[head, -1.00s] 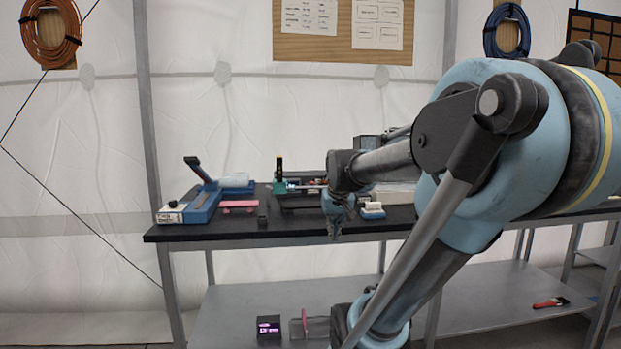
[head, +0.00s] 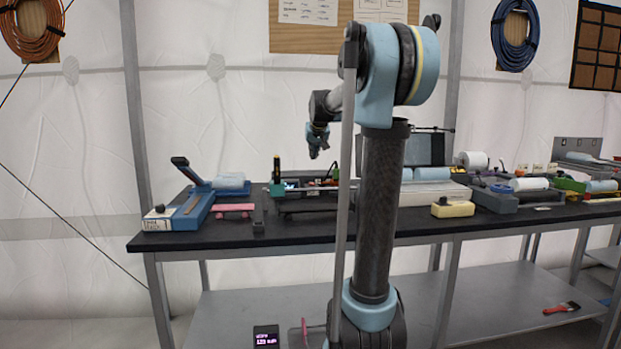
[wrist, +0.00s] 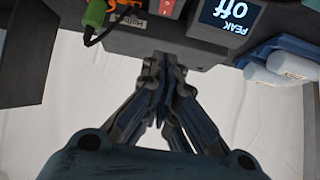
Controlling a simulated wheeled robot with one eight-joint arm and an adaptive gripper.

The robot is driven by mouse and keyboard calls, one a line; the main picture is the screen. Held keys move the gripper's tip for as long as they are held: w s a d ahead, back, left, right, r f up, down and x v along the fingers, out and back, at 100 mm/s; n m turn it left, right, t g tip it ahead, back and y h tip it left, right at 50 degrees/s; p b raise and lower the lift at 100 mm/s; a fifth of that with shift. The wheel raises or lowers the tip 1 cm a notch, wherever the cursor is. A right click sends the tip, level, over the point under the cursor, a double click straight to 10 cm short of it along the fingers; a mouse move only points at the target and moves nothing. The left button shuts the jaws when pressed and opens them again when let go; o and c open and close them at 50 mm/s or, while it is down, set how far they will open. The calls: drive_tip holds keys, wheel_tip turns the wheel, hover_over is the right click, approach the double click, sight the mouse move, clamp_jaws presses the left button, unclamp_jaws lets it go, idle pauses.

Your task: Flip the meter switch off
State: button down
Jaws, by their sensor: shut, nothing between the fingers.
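My gripper (head: 316,152) is raised above the back of the workbench in the head view, shut and empty. In the wrist view, its closed fingers (wrist: 164,66) point at a grey box (wrist: 190,44). The box carries a lit display (wrist: 226,14) whose text reads "PEAK off", upside down. A red switch (wrist: 169,8) sits beside the display, cut by the top edge. The fingers overlap the box's near edge in the picture; I see no clear contact. A small box with a lit purple display (head: 266,337) stands low down; I cannot tell which box is the meter.
The black workbench top (head: 190,240) holds a blue lever tool (head: 190,205), a pink piece (head: 234,208) and a yellow block (head: 453,208). In the wrist view, a green and orange part (wrist: 96,14) lies left of the switch, and white-blue cylinders (wrist: 290,68) lie right.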

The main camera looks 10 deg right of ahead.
drive_tip(key=shift+w+d, duration=0.1)
hover_over(312, 184)
drive_tip(key=w, duration=0.1)
wheel_tip(312, 184, down, 7)
drive_tip(key=shift+w+r, duration=0.1)
drive_tip(key=shift+r, duration=0.1)
drive_tip(key=f, duration=0.3)
drive_tip(key=shift+w+f, duration=0.1)
drive_tip(key=shift+w, duration=0.1)
drive_tip(key=shift+f, duration=0.65)
drive_tip(key=shift+w+f+g, duration=0.1)
drive_tip(key=shift+f+g, duration=0.1)
drive_tip(key=shift+g, duration=0.1)
